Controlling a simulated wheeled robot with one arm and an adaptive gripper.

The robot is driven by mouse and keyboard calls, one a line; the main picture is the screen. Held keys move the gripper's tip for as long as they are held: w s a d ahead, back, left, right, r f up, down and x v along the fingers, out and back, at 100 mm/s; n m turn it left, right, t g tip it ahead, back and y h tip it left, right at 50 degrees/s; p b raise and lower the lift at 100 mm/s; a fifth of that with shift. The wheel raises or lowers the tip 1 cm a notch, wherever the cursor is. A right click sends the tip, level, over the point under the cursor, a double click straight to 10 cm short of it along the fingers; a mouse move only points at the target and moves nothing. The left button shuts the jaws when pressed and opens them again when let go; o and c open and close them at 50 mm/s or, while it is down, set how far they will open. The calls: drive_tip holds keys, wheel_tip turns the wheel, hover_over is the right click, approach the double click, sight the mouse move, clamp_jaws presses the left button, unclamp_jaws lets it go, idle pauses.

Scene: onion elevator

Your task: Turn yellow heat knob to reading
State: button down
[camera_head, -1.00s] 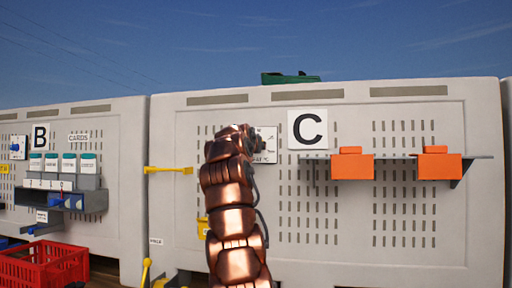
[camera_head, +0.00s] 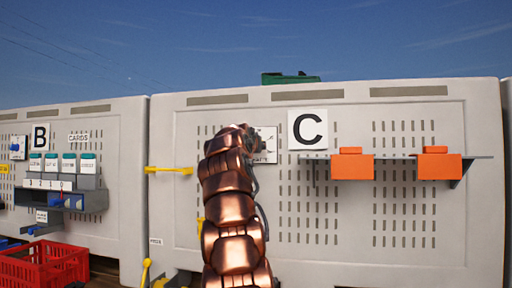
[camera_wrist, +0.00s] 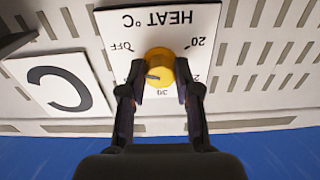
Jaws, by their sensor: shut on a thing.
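The yellow heat knob (camera_wrist: 160,64) sits on a white plate (camera_wrist: 150,20) marked HEAT °C, which appears upside down in the wrist view. The left finger covers part of the scale. In the head view my copper arm hides the knob and gripper; part of the plate (camera_head: 268,145) shows.
The plate is on a grey slotted panel (camera_head: 380,105) beside a sign C (camera_head: 307,130). A shelf with two orange blocks (camera_head: 351,165) is at right. A yellow bar (camera_head: 168,170) sticks out at left. A red crate (camera_head: 45,266) stands lower left.

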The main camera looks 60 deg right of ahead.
drive_tip(key=shift+n, duration=1)
idle(0.8)
drive_tip(key=shift+s+r+n+p, duration=0.1)
drive_tip(key=shift+n+p, duration=0.75)
drive_tip(key=shift+n, duration=0.85)
drive_tip(key=shift+s+n+p, duration=0.1)
drive_tip(key=shift+n+p, duration=0.7)
drive_tip(key=shift+n, duration=1.2)
drive_tip(key=c, duration=0.8)
unclamp_jaws()
drive_tip(key=shift+a, duration=0.1)
